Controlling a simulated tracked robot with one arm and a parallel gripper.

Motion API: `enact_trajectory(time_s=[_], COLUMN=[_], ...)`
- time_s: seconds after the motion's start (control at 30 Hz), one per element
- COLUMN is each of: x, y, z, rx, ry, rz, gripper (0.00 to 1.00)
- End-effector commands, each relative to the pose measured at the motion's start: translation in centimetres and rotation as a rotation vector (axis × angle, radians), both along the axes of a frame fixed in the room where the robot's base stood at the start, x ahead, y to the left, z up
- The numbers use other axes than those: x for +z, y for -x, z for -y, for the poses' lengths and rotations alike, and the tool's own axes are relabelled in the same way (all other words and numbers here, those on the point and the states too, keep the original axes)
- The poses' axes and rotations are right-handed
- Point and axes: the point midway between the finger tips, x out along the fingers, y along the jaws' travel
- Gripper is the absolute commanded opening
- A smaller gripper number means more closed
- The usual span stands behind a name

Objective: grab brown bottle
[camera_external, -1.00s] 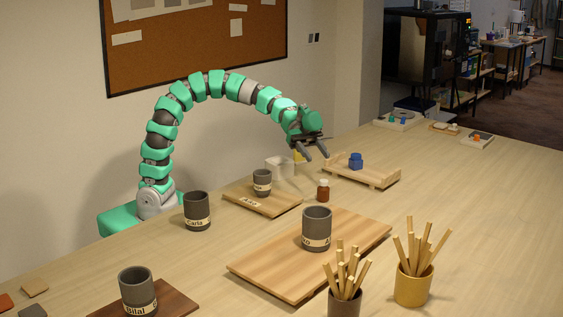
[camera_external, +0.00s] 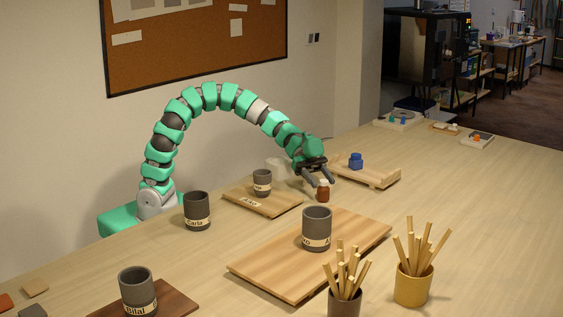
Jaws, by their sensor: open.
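The small brown bottle (camera_external: 323,193) with a pale cap stands upright on the table, between the small wooden board and the wooden tray. My gripper (camera_external: 319,184) is open and reaches down at the bottle from behind. Its fingertips are at about the height of the bottle's cap. I cannot tell whether a finger touches the bottle.
A wooden tray (camera_external: 384,180) with a blue bottle (camera_external: 356,160) is to the right. A small board (camera_external: 280,207) with a dark cup (camera_external: 262,183) is to the left. A larger board (camera_external: 262,267) with a dark cup (camera_external: 317,229) lies in front. A white container (camera_external: 278,167) stands behind.

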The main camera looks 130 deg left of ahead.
Motion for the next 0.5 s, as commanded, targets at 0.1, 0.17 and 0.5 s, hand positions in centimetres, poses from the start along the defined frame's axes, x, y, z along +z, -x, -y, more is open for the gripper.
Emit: enact_trajectory(time_s=[0.1, 0.17, 0.5], x=[-0.5, -0.6, -0.7], y=[-1.3, -1.7, -2.0], z=[0.6, 0.7, 0.8], rx=[-0.001, 0.000, 0.002], ry=[-0.001, -0.001, -0.002], rz=[-0.001, 0.000, 0.001], gripper=[0.50, 0.50, 0.36])
